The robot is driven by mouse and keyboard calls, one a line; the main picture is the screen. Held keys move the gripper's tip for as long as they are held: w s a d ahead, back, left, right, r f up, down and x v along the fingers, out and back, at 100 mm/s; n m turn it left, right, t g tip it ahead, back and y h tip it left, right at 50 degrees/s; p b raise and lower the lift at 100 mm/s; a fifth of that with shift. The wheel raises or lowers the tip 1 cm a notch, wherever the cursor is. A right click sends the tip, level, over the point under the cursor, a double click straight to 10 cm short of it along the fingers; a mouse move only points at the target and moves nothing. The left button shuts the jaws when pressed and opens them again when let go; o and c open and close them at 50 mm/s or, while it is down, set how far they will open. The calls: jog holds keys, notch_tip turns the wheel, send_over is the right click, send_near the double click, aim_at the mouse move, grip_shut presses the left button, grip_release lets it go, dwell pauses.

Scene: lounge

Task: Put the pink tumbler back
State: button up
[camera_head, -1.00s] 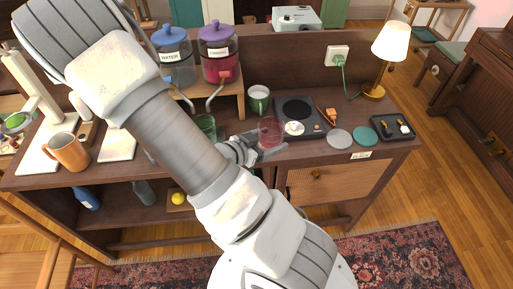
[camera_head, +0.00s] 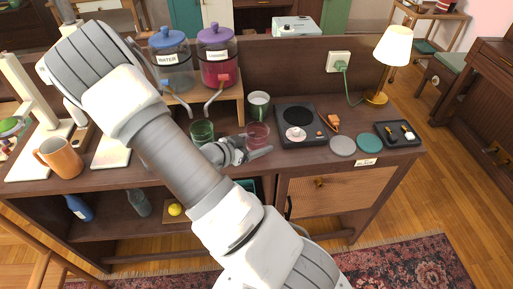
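The pink tumbler (camera_head: 258,134) is clear pink and upright, low over the counter (camera_head: 285,156) or on it; I cannot tell which. It is between the green tumbler (camera_head: 203,132) and the hot plate (camera_head: 297,116). My gripper (camera_head: 257,148) reaches it from the left, level with its lower part. One finger passes in front of it; the other is mostly hidden. The gripper appears shut on the tumbler. A pinkish disc (camera_head: 296,133) lies at the front of the hot plate. A grey disc (camera_head: 342,145) and a teal disc (camera_head: 369,142) lie to the right.
A green-and-white mug (camera_head: 258,105) stands behind the tumbler. Water (camera_head: 171,62) and pink-drink (camera_head: 216,58) dispensers stand on a riser at the back. An orange mug (camera_head: 60,158) is at left. A black tray (camera_head: 397,134) and lamp (camera_head: 394,45) are at right.

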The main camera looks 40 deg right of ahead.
jog(key=shift+f, duration=0.85)
jog(key=shift+f, duration=0.1)
jog(key=o, duration=1.5)
jog(key=p+v, duration=0.1)
jog(key=v, duration=1)
jog(key=shift+a+r+p, duration=0.15)
jog(key=shift+r+p, duration=0.1)
jog(key=shift+p, duration=0.05)
jog(key=shift+s+a, duration=0.1)
jog(key=shift+a, duration=0.2)
